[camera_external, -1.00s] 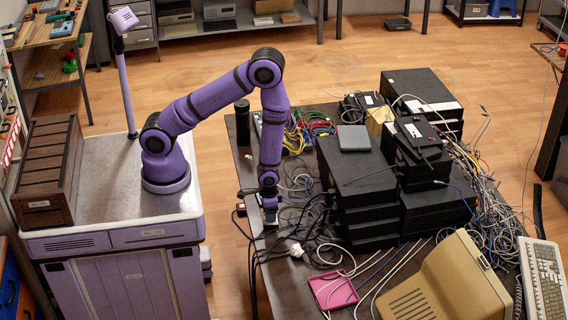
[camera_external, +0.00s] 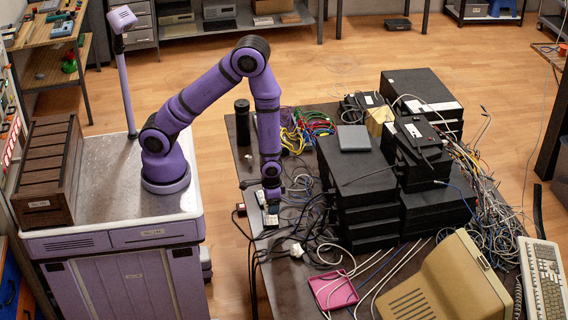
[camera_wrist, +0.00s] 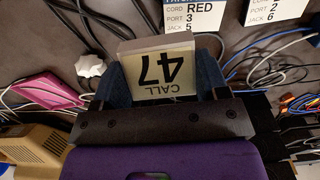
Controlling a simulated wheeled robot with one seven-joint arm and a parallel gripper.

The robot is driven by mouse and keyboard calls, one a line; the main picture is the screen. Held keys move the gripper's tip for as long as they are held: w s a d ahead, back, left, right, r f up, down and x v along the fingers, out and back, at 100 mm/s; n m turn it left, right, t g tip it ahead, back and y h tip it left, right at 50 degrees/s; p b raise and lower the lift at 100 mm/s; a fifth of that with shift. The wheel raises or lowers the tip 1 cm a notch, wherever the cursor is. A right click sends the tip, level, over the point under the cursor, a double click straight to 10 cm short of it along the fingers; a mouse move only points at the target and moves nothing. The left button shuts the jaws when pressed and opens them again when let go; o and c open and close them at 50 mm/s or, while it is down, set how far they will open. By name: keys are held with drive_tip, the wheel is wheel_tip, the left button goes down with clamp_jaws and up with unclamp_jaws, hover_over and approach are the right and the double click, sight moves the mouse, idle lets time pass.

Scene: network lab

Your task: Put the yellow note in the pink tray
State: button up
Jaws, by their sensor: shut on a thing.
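My gripper (camera_wrist: 160,85) is shut on a pale yellowish note (camera_wrist: 158,72) marked "CALL 47", which reads upside down in the wrist view. The note sits between the two blue fingers. In the external view my gripper (camera_external: 271,212) is over the table's left part, among cables, and the note is too small there to make out clearly. The pink tray (camera_external: 334,291) lies on the table at the front, below and to the right of my gripper. It also shows at the left of the wrist view (camera_wrist: 45,89).
White cards with cord and port labels (camera_wrist: 193,18) lie beyond the note. A white plug (camera_external: 297,250) and tangled dark cables lie between my gripper and the tray. Stacked black boxes (camera_external: 365,215) stand to the right, and a beige monitor (camera_external: 450,285) stands right of the tray.

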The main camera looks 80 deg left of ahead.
drive_tip(key=w+d, duration=0.2)
drive_tip(key=d, duration=2.4)
drive_tip(key=f, duration=0.4)
drive_tip(key=shift+s+a+f, duration=0.15)
drive_tip(key=shift+s+a, duration=0.05)
drive_tip(key=shift+w+f, duration=0.1)
drive_tip(key=shift+f, duration=0.15)
drive_tip(key=shift+w+d+f, duration=0.1)
drive_tip(key=shift+w+d, duration=0.15)
drive_tip(key=shift+w, duration=0.05)
hover_over(334, 291)
drive_tip(key=shift+f, duration=2.45)
drive_tip(key=shift+f, duration=0.15)
